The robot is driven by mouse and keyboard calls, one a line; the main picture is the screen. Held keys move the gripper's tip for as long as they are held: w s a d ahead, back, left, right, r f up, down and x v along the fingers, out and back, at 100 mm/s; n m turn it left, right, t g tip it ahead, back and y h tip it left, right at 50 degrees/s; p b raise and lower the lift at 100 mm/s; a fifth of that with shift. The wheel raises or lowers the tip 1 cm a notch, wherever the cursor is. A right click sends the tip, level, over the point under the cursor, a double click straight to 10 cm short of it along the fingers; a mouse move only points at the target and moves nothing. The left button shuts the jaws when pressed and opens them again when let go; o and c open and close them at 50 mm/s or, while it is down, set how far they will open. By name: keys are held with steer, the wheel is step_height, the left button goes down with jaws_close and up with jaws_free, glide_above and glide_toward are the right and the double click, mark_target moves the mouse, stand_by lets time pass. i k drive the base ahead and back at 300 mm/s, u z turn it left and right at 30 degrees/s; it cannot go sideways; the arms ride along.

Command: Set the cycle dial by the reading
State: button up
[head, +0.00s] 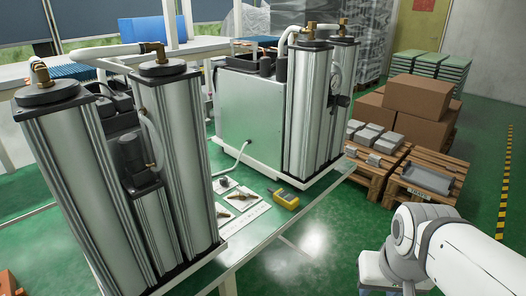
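Two sieve column units stand on the table. The left unit (172,150) has tall silver columns with black caps, brass fittings and white hoses. The right unit (310,105) has similar columns beside a pale green cabinet (248,108). A small round gauge (336,82) and a black knob-like part (342,101) are on the right unit's right side; I cannot tell whether the knob is the cycle dial. A yellow handheld meter (285,199) lies on the table between the units; its reading is too small to make out. My gripper is not in view; only part of my white arm shows at the lower right.
White sheets with small parts (241,198) and a small block (224,184) with a white cable lie on the table (262,232). Pallets with grey parts (375,138) and brown boxes (418,97) stand at the right. Green floor is open at the far right.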

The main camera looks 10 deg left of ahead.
mark_target(224, 180)
steer(key=u, duration=0.1)
steer(key=i, duration=0.75)
steer(key=u, duration=0.65)
steer(key=i, duration=0.5)
steer(key=u, duration=0.5)
